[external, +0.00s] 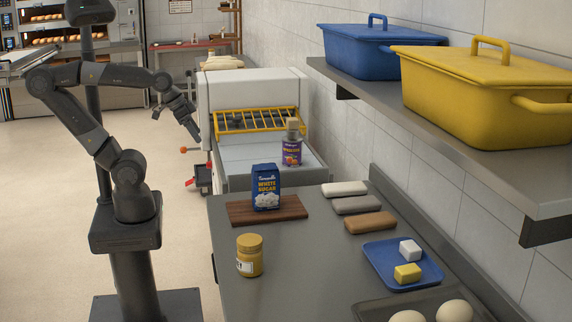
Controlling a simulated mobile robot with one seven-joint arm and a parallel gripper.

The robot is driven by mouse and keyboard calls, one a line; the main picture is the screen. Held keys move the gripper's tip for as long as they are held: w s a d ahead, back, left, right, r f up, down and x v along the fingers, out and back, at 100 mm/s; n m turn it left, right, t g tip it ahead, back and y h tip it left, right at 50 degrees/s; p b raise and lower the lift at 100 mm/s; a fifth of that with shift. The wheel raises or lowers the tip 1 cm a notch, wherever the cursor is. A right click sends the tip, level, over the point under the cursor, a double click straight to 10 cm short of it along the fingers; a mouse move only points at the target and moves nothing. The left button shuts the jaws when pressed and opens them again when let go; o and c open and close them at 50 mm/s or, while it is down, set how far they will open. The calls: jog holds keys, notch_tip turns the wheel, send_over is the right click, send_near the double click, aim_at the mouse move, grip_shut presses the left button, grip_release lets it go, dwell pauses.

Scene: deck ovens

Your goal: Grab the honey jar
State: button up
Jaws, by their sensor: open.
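The honey jar (250,256) looks like a squat golden-yellow jar with a yellow lid and a white label. It stands upright near the left edge of the grey counter (300,260), in front of the wooden board. My gripper (192,128) is open and empty. It hangs in the air by the left side of the dough machine, well behind the jar and apart from it. The fingertips are small and dark in this view.
A blue sugar bag (265,187) stands on the wooden board (294,208) behind the jar. A blue tray (375,257) and several dough-like bars (370,222) lie to the right. A shelf (470,140) with bins overhangs the right side.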

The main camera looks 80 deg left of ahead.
jog(key=shift+o, duration=1.1)
